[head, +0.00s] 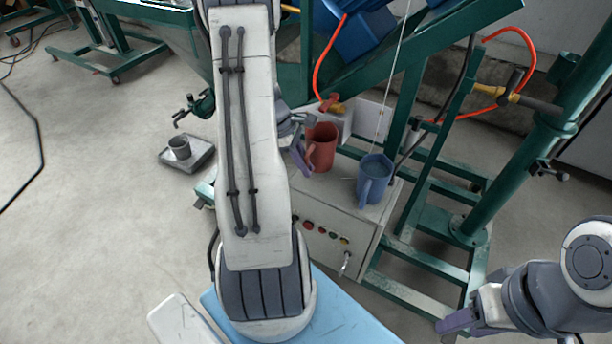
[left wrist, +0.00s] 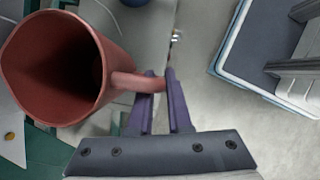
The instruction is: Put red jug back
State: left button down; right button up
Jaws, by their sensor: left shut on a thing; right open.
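The red jug (head: 321,146) is at the top of the control box in the head view, left of a blue jug (head: 374,180). In the left wrist view the red jug (left wrist: 62,68) is on the left, its open mouth toward the camera and its handle pointing right. My left gripper (head: 300,160) has its purple fingers (left wrist: 160,105) closed around the handle. Whether the jug's base touches the box top cannot be told. My right gripper (head: 450,325) is at the lower right of the head view, empty and away from both jugs.
The grey control box (head: 335,240) has several buttons on its front. Green machine frame posts (head: 505,150) and a red hose (head: 319,70) stand close behind and to the right.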

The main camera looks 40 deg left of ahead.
pick_arm(q)
jog(key=shift+f+b, duration=0.45)
jog(key=shift+f, duration=1.5)
jog(key=shift+f, duration=0.2)
jog(key=c, duration=0.8)
grip_release()
jog(key=shift+c, duration=0.2)
jog(key=shift+r, duration=0.1)
